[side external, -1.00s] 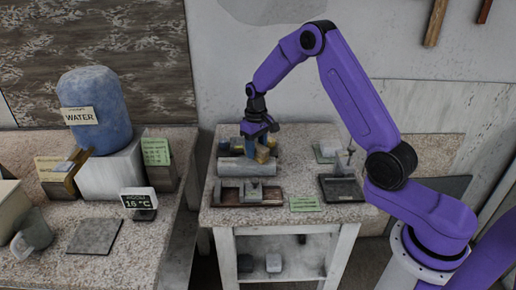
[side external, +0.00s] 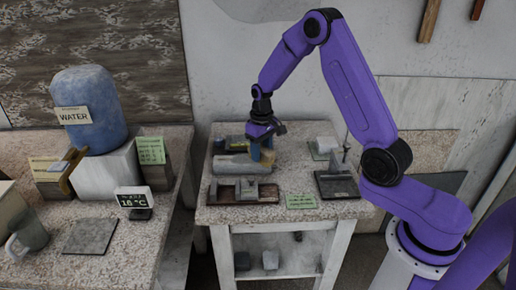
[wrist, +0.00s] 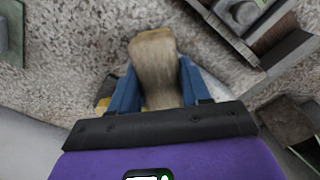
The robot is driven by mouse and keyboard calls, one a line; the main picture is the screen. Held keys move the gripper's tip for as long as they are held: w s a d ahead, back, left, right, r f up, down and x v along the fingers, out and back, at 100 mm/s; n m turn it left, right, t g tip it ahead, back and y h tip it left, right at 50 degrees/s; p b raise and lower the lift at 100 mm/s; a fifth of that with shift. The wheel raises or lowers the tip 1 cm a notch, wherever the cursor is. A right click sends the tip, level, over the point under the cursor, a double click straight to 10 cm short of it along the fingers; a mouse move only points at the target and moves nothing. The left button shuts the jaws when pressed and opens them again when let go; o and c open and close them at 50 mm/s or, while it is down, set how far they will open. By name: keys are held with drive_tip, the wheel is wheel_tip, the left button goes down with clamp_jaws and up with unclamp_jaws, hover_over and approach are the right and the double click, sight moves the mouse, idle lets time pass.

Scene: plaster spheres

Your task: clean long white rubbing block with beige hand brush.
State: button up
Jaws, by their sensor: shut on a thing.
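The beige hand brush (wrist: 153,58) is between the two blue fingers of my gripper (wrist: 157,85) in the wrist view. My gripper (side external: 261,150) is shut on it. In the side view the brush (side external: 268,157) is a small tan shape low at the fingers. A long pale grey-white block (side external: 232,165), which looks like the rubbing block, lies on the speckled stand top, just left of the brush. My fingers and the brush hide its right end. I cannot tell whether the brush touches it.
A brown tray with grey blocks (side external: 242,190) lies in front of the block. A dark tray with an upright tool (side external: 337,184) stands to the right, with a green card (side external: 300,202) between. A blue water container (side external: 90,112) stands on the left bench.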

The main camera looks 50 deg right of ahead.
drive_tip(key=shift+s, duration=0.1)
drive_tip(key=shift+w, duration=2.2)
drive_tip(key=shift+s+r, duration=0.35)
drive_tip(key=shift+s, duration=0.25)
drive_tip(key=shift+s+r, duration=0.35)
drive_tip(key=shift+s, duration=0.2)
drive_tip(key=shift+f, duration=0.75)
drive_tip(key=shift+s, duration=1.05)
